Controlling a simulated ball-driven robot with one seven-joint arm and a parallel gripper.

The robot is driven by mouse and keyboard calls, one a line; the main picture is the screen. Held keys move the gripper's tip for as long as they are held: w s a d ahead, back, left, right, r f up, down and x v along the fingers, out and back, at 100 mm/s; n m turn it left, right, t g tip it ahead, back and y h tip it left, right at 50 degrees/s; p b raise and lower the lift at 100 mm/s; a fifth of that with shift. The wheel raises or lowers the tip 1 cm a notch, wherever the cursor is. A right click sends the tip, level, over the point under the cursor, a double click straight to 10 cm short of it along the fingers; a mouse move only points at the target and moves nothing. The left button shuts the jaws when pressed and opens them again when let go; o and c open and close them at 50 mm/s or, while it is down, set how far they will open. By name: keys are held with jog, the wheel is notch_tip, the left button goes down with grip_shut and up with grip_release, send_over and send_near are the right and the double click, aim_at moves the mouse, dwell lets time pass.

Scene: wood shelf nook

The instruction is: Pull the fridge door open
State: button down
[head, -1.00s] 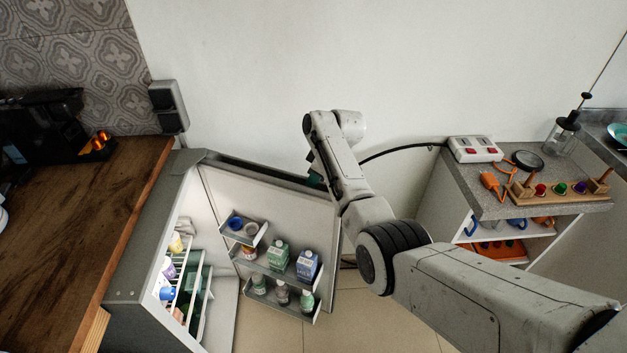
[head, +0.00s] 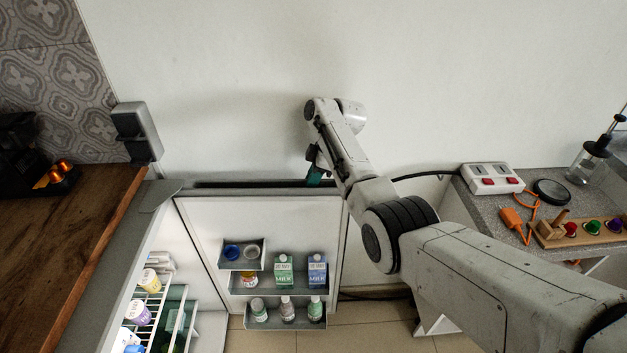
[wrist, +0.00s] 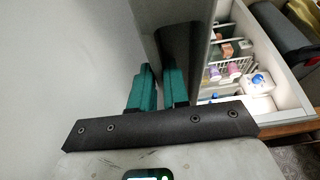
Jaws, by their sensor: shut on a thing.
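The fridge door (head: 208,222) stands wide open in the head view, its white inner face and shelves turned toward me. The fridge body (head: 105,285) is at the lower left, with lit racks inside. My gripper (head: 317,174) is at the door's upper edge, near its free right end. In the wrist view my gripper (wrist: 159,88) has its two green fingers closed on the fridge door (wrist: 150,35) near its edge. Exactly which part they grip is hidden between the fingers. The fridge interior (wrist: 262,75) shows at the right of the wrist view.
Cartons and bottles stand on the door shelves (head: 260,287). A wooden counter (head: 60,235) is at the left. A grey-topped cabinet (head: 490,212) with a power strip (head: 492,178) stands at the right. The white wall (head: 230,90) is close behind the door.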

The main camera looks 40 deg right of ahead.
jog(key=shift+w+d, duration=0.1)
jog(key=shift+w, duration=0.2)
jog(key=c, duration=1.2)
grip_release()
jog(key=v, duration=1)
jog(key=shift+r, duration=0.35)
jog(key=shift+d, duration=0.1)
jog(key=shift+s, duration=0.1)
